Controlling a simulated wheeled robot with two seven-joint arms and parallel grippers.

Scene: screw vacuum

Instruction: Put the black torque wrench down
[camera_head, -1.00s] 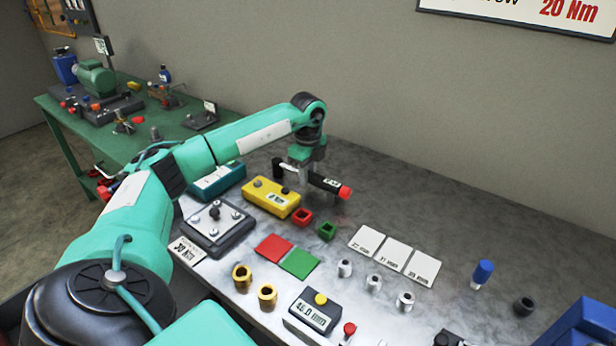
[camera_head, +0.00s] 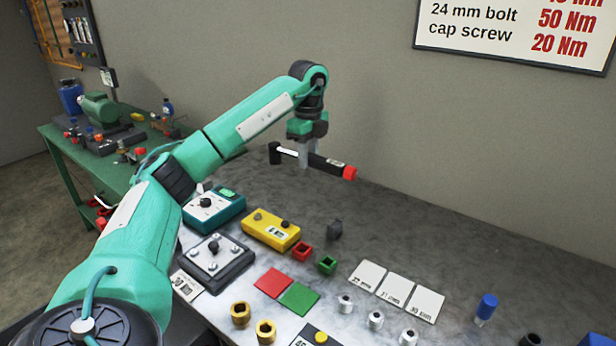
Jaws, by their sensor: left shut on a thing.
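The black torque wrench (camera_head: 325,164) has a red end at the right and a black head with a light shaft part at the left. My left gripper (camera_head: 304,162) points down and is shut on the wrench near its middle. The wrench is held roughly level, above the back part of the grey bench (camera_head: 420,225) and near the wall. My right gripper is not in view.
A yellow box (camera_head: 271,230), a teal box (camera_head: 214,209), a plate with knobs (camera_head: 214,262), red and green open cubes, red and green pads, white cards (camera_head: 397,290) and several sockets stand on the bench. The back right is largely clear.

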